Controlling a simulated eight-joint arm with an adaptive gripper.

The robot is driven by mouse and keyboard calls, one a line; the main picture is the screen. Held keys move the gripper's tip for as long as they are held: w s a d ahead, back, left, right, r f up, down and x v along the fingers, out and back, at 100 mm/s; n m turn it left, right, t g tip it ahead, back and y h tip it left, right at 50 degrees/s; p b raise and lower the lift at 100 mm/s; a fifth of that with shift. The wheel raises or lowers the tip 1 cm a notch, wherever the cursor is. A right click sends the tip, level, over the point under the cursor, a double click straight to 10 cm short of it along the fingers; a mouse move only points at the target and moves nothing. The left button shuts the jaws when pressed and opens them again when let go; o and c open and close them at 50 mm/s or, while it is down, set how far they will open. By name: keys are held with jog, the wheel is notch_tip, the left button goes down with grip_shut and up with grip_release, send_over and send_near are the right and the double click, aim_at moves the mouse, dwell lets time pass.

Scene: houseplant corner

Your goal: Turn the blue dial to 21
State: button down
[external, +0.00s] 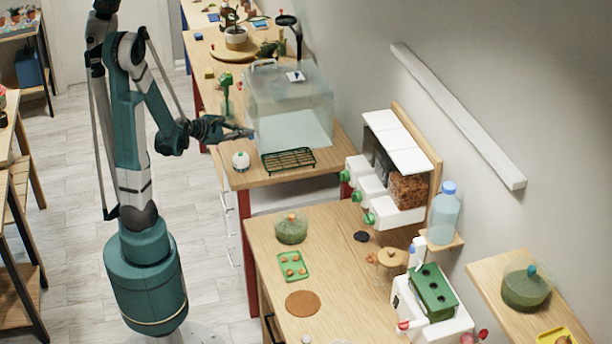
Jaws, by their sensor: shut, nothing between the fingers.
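My gripper (245,133) is at the front left side of the clear box (290,105) on the far bench. Its fingers are together with nothing visible between them. A small blue spot (252,138) shows right at the fingertips, against the box. It may be the blue dial, but it is too small and too covered by the fingers to be sure. No number or pointer can be read. I cannot tell whether the fingertips touch it.
A white round pot-like item (240,161) and a dark green rack (288,160) sit in front of the box. A green item (226,90) stands to its left. White dispensers with green knobs (370,219) are at the right. The near bench (340,290) has clear patches.

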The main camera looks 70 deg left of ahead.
jog(key=shift+a+f+b, duration=0.15)
jog(key=shift+f+b, duration=0.2)
dwell(0.7)
jog(key=shift+d+f+b, duration=0.15)
jog(key=shift+d+b, duration=0.15)
jog(key=shift+b, duration=0.45)
dwell(0.6)
jog(key=shift+d+r, duration=0.2)
jog(key=shift+r, duration=0.15)
dwell(0.4)
jog(key=shift+s, duration=0.15)
dwell(0.3)
jog(key=shift+s, duration=2.85)
jog(key=shift+s+a+r+p, duration=0.15)
jog(key=shift+p, duration=0.65)
jog(key=shift+s+a, duration=0.1)
jog(key=shift+s+p, duration=0.15)
jog(key=shift+p, duration=0.45)
